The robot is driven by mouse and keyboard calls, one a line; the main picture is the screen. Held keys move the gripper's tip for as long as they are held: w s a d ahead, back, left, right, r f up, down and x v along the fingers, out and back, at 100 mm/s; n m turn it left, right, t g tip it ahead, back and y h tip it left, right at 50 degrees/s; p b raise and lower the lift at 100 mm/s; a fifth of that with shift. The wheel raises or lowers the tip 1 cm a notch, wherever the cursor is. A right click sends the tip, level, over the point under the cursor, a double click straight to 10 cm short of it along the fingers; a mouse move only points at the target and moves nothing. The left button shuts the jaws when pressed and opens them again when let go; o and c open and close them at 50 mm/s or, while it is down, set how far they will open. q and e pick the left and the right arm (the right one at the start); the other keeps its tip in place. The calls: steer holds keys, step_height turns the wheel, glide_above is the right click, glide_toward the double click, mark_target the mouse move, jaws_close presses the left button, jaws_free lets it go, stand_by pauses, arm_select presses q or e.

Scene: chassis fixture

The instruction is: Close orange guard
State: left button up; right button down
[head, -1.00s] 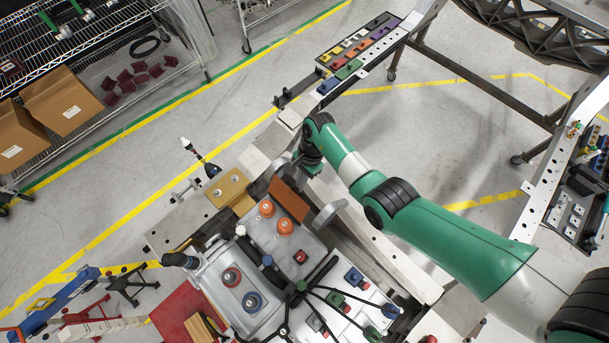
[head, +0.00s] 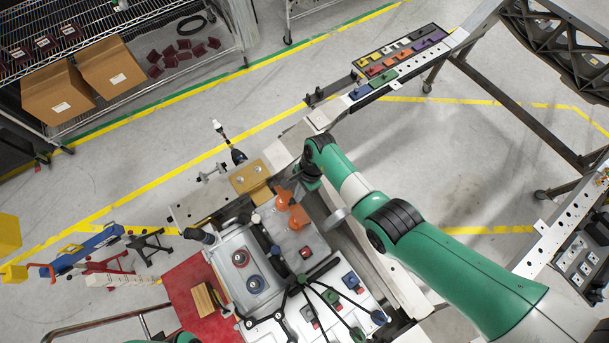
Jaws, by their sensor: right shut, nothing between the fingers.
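My right gripper (head: 303,184) is shut and empty, right at the guard. Whether it touches the guard cannot be made out. My left gripper is not in view.
A tan block (head: 251,178) stands just left of the guard.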

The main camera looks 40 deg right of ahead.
steer(key=shift+a, duration=0.75)
steer(key=p+v, duration=0.3)
steer(key=v, duration=0.1)
steer(key=shift+a+r+p, duration=0.15)
steer(key=shift+a+p, duration=0.2)
steer(key=shift+a, duration=0.05)
steer(key=a+r, duration=0.2)
steer(key=a, duration=0.5)
steer(key=shift+a+b, duration=0.25)
steer(key=shift+b, duration=0.05)
